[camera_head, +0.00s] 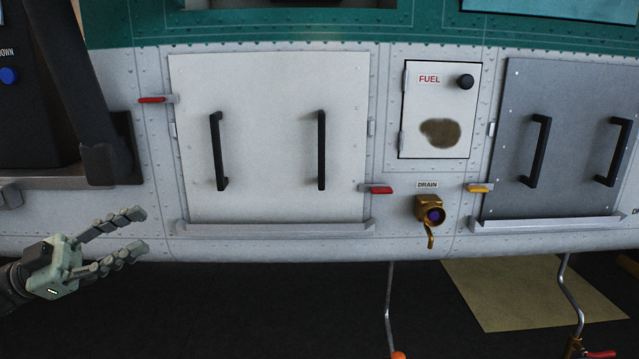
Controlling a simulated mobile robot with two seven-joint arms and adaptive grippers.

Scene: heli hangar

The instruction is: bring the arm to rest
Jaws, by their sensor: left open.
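My left gripper (141,230) is at the lower left of the head view, its two jointed grey fingers pointing right and apart. It is open, with nothing between the fingers. It shows in front of the lower edge of the helicopter's side, below and left of the white panel (268,130) with two black handles. I cannot tell how far it is from the side. My right gripper is not in view.
Right of the white panel are a FUEL door (428,115) with a dark stain, a brass drain valve (430,213) and a grey handled panel (555,145). Red latches (378,190) and a yellow latch (480,188) stick out. Below are dark floor, a tan sheet (530,293) and bent metal rods (389,300).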

